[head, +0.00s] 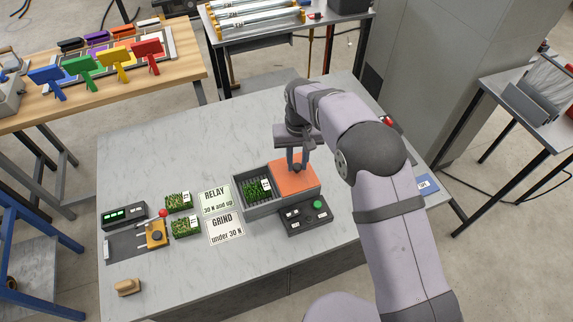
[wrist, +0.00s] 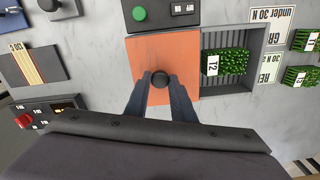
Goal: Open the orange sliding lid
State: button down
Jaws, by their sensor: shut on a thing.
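The orange sliding lid (head: 299,181) covers the right part of a grey box (head: 262,208) on the table. The left part of the box is uncovered and shows a slatted inside with a green turf roll (head: 256,189) bearing a white label. In the wrist view the lid (wrist: 148,60) has a dark round knob (wrist: 159,79) near its middle. My gripper (wrist: 160,84) is shut on the knob, one finger on each side. It also shows in the head view (head: 297,168), pointing down over the lid.
A control box (head: 305,214) with a green button stands at the box's front. Signs reading RELAY (head: 215,197) and GRIND (head: 225,229), then turf pieces (head: 185,226), lie to the left. A yellow device (head: 156,234) is farther left.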

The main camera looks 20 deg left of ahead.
aim_at(296, 166)
jog(key=shift+a, duration=0.1)
jog(key=c, duration=1.5)
grip_release()
jog(key=shift+r+b, duration=1.3)
jog(key=shift+r, duration=2.4)
